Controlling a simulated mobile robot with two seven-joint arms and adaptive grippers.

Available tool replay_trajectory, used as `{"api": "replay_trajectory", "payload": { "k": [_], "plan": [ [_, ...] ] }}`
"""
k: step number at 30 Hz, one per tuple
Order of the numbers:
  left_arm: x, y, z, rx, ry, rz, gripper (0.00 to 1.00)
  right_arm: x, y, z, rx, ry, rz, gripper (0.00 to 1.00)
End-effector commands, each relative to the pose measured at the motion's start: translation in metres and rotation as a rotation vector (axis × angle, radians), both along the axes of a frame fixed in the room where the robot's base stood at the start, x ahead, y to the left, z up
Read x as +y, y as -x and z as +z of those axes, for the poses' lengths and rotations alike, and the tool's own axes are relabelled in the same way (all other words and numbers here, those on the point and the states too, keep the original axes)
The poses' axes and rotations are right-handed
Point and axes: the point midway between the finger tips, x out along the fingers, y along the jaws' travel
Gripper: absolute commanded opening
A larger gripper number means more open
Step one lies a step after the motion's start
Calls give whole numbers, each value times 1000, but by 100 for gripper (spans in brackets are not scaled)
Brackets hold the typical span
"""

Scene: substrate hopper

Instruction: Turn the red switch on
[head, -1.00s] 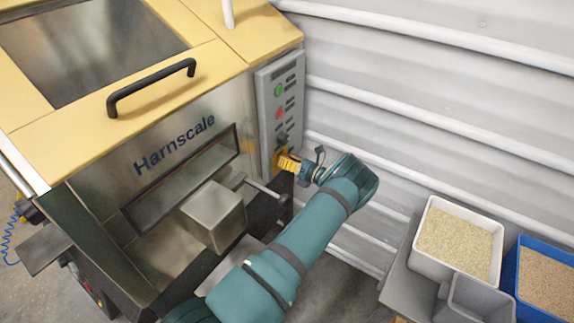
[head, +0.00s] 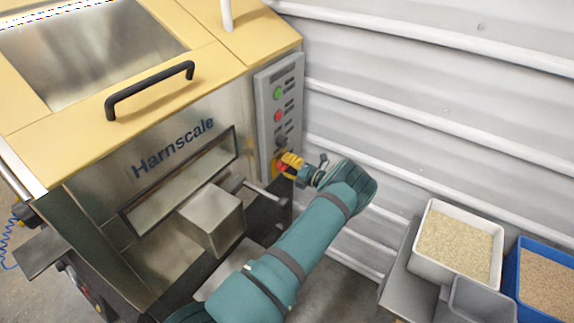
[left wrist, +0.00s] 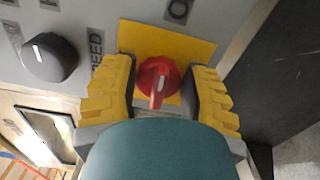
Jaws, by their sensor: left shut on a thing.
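The red switch (left wrist: 159,80) is a round knob with a raised handle and a white line, on a yellow plate (left wrist: 195,45) low on the grey control panel (head: 264,110). My left gripper (left wrist: 160,88) has its yellow fingers on both sides of the knob and is shut on it. In the head view the left gripper (head: 288,165) is at the panel's lower end, and a little red shows between its fingers. My right gripper is not in view.
A black speed knob (left wrist: 49,57) sits left of the switch. Green (head: 278,93) and red (head: 278,116) buttons are higher on the panel. The Harnscale machine (head: 110,185) fills the left. A white tub (head: 425,262) and blue crate (head: 517,285) stand at lower right.

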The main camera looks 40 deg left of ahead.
Motion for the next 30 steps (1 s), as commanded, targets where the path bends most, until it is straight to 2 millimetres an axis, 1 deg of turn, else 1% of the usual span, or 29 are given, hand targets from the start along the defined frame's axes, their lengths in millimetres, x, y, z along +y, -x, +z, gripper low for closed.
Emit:
{"api": "replay_trajectory", "payload": {
  "k": [3, 10, 24, 25, 26, 27, 30],
  "plan": [
    [1, 1, -1, 53, 5, 4, 11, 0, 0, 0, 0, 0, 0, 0],
    [1, 2, -1, 106, 11, 4, 11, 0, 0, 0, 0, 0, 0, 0],
    [2, 2, -1, 116, 11, 4, 11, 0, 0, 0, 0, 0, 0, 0],
    [2, 2, -1, 116, 11, 5, 60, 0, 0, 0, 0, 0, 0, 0],
    [2, 2, -2, 116, 11, 4, 71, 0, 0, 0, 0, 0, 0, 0],
    [1, 2, -1, 116, 12, 4, 77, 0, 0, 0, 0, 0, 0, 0],
    [1, 1, -1, 115, 12, 3, 77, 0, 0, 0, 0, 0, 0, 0]
  ]
}}
